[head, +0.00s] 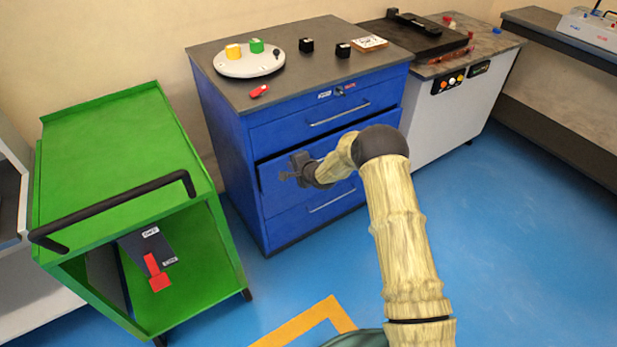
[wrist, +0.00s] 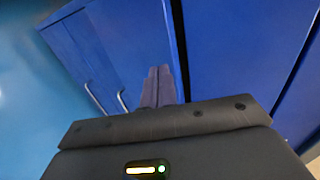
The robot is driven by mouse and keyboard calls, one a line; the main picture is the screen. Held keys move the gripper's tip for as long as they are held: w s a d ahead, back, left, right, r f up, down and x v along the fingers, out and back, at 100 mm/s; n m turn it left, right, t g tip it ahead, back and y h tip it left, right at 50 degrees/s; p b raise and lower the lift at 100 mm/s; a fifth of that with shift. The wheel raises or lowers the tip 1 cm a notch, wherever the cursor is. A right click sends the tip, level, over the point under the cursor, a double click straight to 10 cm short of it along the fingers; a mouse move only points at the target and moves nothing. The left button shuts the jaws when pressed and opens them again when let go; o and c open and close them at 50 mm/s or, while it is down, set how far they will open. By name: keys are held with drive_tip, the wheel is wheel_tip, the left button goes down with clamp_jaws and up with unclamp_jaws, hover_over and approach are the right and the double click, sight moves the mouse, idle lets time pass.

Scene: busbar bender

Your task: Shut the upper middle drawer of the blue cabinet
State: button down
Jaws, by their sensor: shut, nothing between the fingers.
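The blue cabinet (head: 222,140) stands at the middle of the head view. Its front has several drawers. A drawer front (head: 272,182) behind my gripper has a dark gap along its top edge and seems to stand slightly out. My gripper (head: 288,174) is in front of this drawer, its fingers shut and empty. My arm hides much of the drawer's right side. In the wrist view my shut fingers (wrist: 158,84) point at a blue drawer front (wrist: 128,40), beside a dark gap. I cannot tell whether they touch it.
A green cart (head: 125,150) with a black handle stands to the left. A grey bench (head: 470,105) with a black device adjoins the cabinet on the right. Small items and a round white plate (head: 249,62) lie on the cabinet top.

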drive_tip(key=f+v, duration=0.1)
drive_tip(key=v, duration=1.1)
drive_tip(key=shift+s+d+p, duration=0.15)
drive_tip(key=shift+s+p, duration=0.1)
drive_tip(key=shift+p, duration=0.15)
drive_tip(key=c, duration=1.6)
unclamp_jaws()
drive_tip(key=shift+d+r, duration=0.15)
drive_tip(key=shift+d, duration=0.05)
drive_tip(key=s+d+r+n+g+h, duration=0.3)
drive_tip(key=s+d+r+n+h, duration=0.25)
drive_tip(key=s+d+r, duration=0.55)
drive_tip(key=s+d+r+n+g, duration=0.1)
drive_tip(key=s+d, duration=0.1)
drive_tip(key=s, duration=0.4)
drive_tip(key=s+d+r+n+g+h, duration=0.1)
drive_tip(key=s+d+n, duration=0.1)
drive_tip(key=s, duration=0.5)
drive_tip(key=s+d+r+n+g, duration=0.1)
drive_tip(key=s+d+n+g, duration=0.1)
drive_tip(key=s, duration=0.5)
drive_tip(key=shift+s+d+h, duration=0.25)
drive_tip(key=shift+d, duration=0.25)
drive_tip(key=shift+w, duration=0.1)
